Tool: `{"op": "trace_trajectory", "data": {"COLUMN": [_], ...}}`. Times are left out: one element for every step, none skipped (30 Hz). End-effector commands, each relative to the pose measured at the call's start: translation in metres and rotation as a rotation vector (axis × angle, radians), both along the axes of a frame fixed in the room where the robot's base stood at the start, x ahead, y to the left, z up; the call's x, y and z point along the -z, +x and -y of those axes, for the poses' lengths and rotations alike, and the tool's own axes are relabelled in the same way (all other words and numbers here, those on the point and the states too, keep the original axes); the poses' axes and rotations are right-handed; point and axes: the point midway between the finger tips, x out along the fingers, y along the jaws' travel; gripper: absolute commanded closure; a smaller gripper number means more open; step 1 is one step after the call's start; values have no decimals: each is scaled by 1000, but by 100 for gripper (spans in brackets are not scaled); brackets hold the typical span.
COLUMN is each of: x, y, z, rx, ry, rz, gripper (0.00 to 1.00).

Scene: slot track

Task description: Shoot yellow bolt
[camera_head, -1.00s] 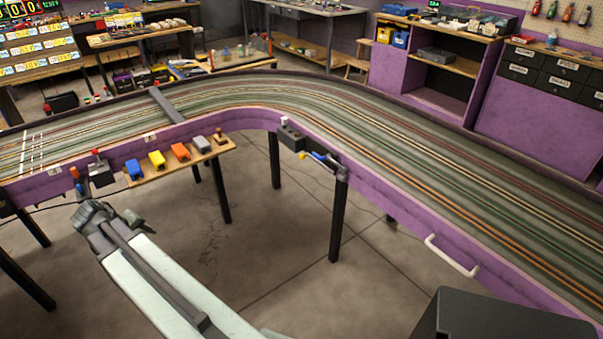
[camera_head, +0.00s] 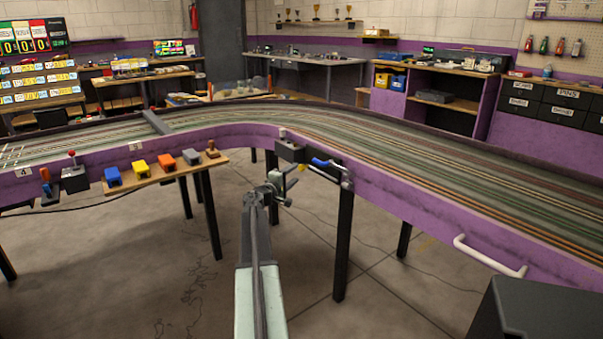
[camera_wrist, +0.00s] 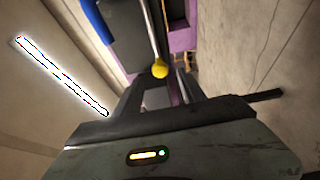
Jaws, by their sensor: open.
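The yellow bolt (camera_head: 302,167) is a small yellow tip below the dark box on the track's purple side wall, beside a blue-handled part (camera_head: 321,162). In the wrist view the bolt shows as a round yellow knob (camera_wrist: 160,70) on a thin metal rod. My gripper (camera_head: 285,183) is just left of and below the bolt in the head view. In the wrist view my open gripper (camera_wrist: 158,88) has a finger on each side of the knob's line, and the knob shows at about the fingertips. I see no contact. The exact depth gap is unclear.
The purple track wall (camera_head: 420,205) runs across above my arm. A wooden shelf (camera_head: 150,177) with coloured blocks is to the left. A black table leg (camera_head: 343,245) stands just right of my gripper. A white handle (camera_head: 490,257) is farther right. The floor below is open.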

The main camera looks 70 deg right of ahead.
Motion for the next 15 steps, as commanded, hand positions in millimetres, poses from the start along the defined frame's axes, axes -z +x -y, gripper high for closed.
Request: {"op": "trace_trajectory", "data": {"x": [0,0,0,0,0,0,0,0,0,0,0,0,0,0,0], "y": [0,-1,-2,-3,-4,-6,-7,-7,-9,-10,-10,-11,-12,-12,-12], "z": [8,13,20,26,32,40,45,51,57,61,64,67,68,69,68], "rx": [1,1,1,1,2,2,2,2,1,1,1,1,1,0,0], "ry": [0,0,1,1,1,1,1,1,1,1,1,1,1,1,1], "rz": [0,1,1,1,1,1,1,1,1,1,1,1,1,2,2], "gripper": [52,52,52,52,52,52,52,52,52,52,52,52,52,52,52]}}
